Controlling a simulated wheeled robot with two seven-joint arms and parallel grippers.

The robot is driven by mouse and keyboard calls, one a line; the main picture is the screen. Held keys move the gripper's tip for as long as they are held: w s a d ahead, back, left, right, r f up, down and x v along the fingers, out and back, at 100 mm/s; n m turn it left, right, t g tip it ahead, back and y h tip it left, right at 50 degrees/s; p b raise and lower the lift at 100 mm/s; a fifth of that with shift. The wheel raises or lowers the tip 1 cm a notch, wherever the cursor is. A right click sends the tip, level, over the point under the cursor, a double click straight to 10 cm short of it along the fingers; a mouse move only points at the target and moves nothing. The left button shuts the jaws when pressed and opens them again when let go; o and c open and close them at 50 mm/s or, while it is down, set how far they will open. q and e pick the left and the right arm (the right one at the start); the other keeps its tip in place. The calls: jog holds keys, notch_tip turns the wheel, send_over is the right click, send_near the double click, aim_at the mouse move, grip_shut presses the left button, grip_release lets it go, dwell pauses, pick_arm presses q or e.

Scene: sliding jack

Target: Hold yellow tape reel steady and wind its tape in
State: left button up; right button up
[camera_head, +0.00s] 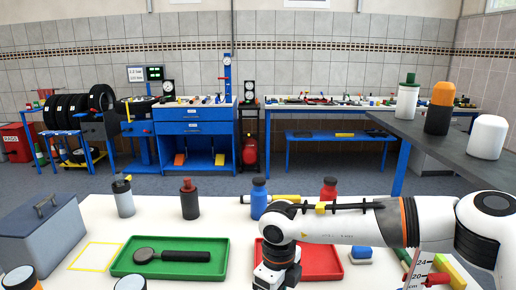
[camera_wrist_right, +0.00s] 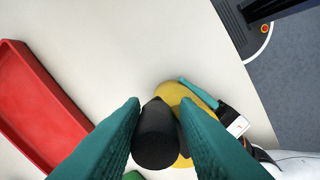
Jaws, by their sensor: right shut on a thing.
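In the right wrist view, the yellow tape reel (camera_wrist_right: 172,92) shows as a round yellow body, partly hidden behind a black knob (camera_wrist_right: 155,138). My right gripper (camera_wrist_right: 161,106) has its teal fingers on both sides of the black knob and is shut on it. My left gripper (camera_wrist_right: 205,95) appears as a teal finger with a black and white body against the reel's far side. Whether it is shut on the reel cannot be seen. In the head view my right arm reaches down at the front of the table; its fingers and the reel are below the picture. No tape is visible.
A red tray (camera_head: 330,262) lies beside my right wrist and also shows in the right wrist view (camera_wrist_right: 30,95). A green tray (camera_head: 125,262) holds a black-handled tool (camera_head: 178,256). Bottles stand behind, including a blue one (camera_head: 259,197). A grey toolbox (camera_head: 42,228) stands left.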

jog(key=shift+w, duration=0.1)
jog(key=n, duration=0.2)
jog(key=w+n, duration=0.1)
jog(key=n, duration=0.1)
jog(key=shift+w+a, duration=0.1)
jog(key=shift+w, duration=0.05)
dwell(0.3)
jog(key=n, duration=0.2)
jog(key=w+n, duration=0.1)
jog(key=n, duration=0.1)
jog(key=shift+w+a+r, duration=0.1)
jog(key=shift+a, duration=0.25)
